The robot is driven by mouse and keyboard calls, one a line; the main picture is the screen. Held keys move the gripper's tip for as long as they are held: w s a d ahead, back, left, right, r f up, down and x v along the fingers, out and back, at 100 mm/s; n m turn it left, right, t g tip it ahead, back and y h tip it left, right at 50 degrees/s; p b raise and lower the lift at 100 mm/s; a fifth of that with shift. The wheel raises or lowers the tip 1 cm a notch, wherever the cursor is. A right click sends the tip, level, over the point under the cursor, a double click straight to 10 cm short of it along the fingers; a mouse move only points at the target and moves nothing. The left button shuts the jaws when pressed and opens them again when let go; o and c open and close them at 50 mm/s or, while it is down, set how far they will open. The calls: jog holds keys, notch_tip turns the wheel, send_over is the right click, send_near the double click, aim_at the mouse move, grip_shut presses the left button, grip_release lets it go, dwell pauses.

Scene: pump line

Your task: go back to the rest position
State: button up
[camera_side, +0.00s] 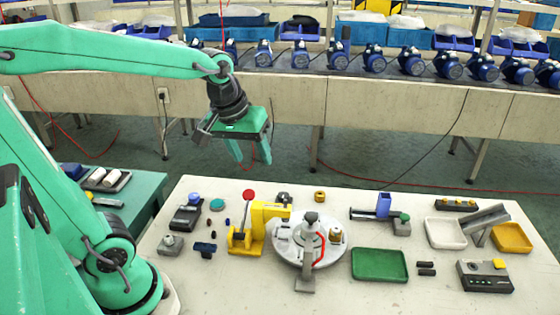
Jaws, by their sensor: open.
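My gripper (247,160) hangs from my green arm in the upper middle left of the side view. Its green fingers point down and stand apart, with nothing between them. It is above the far edge of the white worktable (370,225), clear of everything on the table. The table carries a yellow fixture (246,238), a round grey-white turntable (283,250) with a grey-topped post, and a green tray (380,265).
A white tray (445,233), a yellow tray (512,238) and a grey control box (485,277) stand at the right. A green side table (135,197) is at the left. A conveyor with several blue pumps (410,61) runs behind. Open floor lies between conveyor and worktable.

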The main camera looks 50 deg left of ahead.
jog(key=s+d+m+t, duration=0.2)
jog(key=s+m, duration=0.4)
jog(key=s, duration=0.3)
jog(key=shift+d+r, duration=0.15)
jog(key=shift+d, duration=0.05)
dwell(0.8)
